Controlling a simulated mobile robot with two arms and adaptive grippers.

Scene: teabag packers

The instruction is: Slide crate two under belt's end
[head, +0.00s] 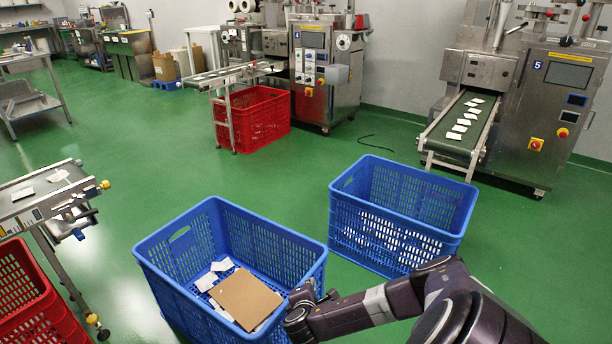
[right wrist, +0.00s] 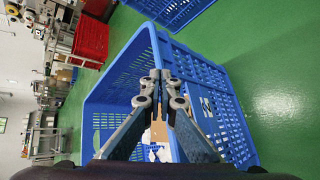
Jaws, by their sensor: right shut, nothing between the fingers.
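Two blue slatted crates stand on the floor. The near blue crate (head: 190,286) holds a brown cardboard sheet (head: 244,299) and some white packets (head: 209,280). The far blue crate (head: 395,231) stands to its right, short of the belt (head: 459,128) of machine 5, with white pieces showing through its slats. My right gripper (head: 303,296) is at the near crate's right side, by the rim. In the right wrist view its fingers (right wrist: 158,82) are shut and empty in front of that crate (right wrist: 205,95). My left gripper is out of view.
Machine 5 (head: 560,110) carries the belt with white packets; green floor lies open below its end. A red crate (head: 255,118) stands under machine 4's belt. Another red crate (head: 25,290) and a small conveyor (head: 45,190) stand at the left. A cable (head: 378,142) lies on the floor.

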